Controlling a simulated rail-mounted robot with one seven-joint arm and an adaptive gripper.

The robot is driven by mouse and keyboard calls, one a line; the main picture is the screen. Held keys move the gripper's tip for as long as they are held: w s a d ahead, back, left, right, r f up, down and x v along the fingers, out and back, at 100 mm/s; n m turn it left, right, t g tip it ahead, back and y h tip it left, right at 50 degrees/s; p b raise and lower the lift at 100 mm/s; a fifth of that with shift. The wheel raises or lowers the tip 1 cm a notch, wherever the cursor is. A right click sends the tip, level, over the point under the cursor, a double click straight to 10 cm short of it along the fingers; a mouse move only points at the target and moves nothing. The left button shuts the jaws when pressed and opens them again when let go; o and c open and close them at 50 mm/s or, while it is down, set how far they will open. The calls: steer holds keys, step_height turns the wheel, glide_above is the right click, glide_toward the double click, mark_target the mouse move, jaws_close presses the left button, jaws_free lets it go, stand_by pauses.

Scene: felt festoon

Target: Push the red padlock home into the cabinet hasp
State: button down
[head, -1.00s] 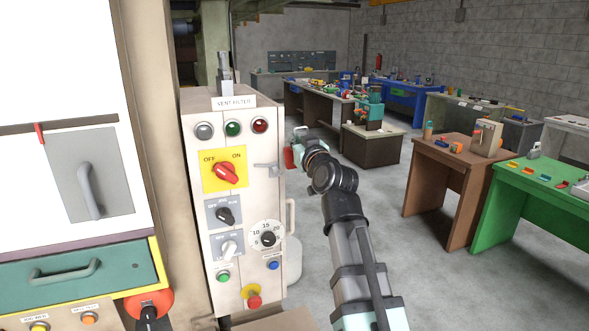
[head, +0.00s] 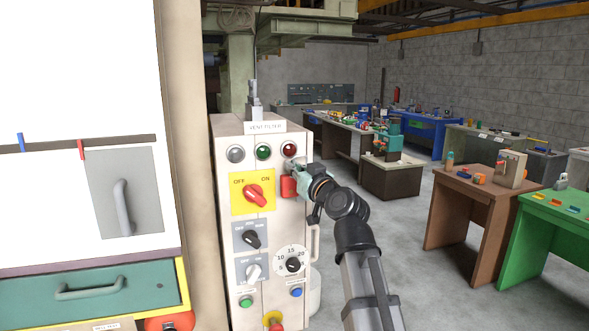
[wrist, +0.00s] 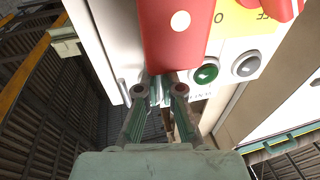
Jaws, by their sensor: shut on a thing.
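The red padlock (head: 288,187) is at the right side of the front of the VENT FILTER cabinet (head: 228,185), beside the yellow switch plate. My gripper (head: 297,174) is shut on it, reaching in from the right. In the wrist view the padlock's red body (wrist: 172,38) with a white dot fills the top middle, and my gripper's fingertips (wrist: 160,85) meet at its near end. The hasp is hidden behind the padlock and gripper. I cannot tell whether the shackle is through it.
A red rotary switch (head: 254,195) on a yellow plate is just left of the padlock. Indicator lamps (head: 263,151) sit above, and knobs (head: 251,239) below. Open floor and workbenches (head: 470,207) lie to the right.

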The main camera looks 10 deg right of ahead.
mark_target(294, 196)
steer(key=shift+b, duration=0.75)
step_height(294, 196, down, 6)
steer(key=b, duration=0.5)
steer(key=shift+r, duration=0.1)
steer(key=shift+s+b, duration=0.1)
steer(key=shift+b, duration=1.1)
stand_by(1.2)
steer(key=shift+f+b, duration=2.3)
steer(key=shift+f, duration=0.25)
steer(key=c, duration=1.2)
jaws_free()
steer(key=shift+c, duration=0.2)
steer(key=v, duration=1.2)
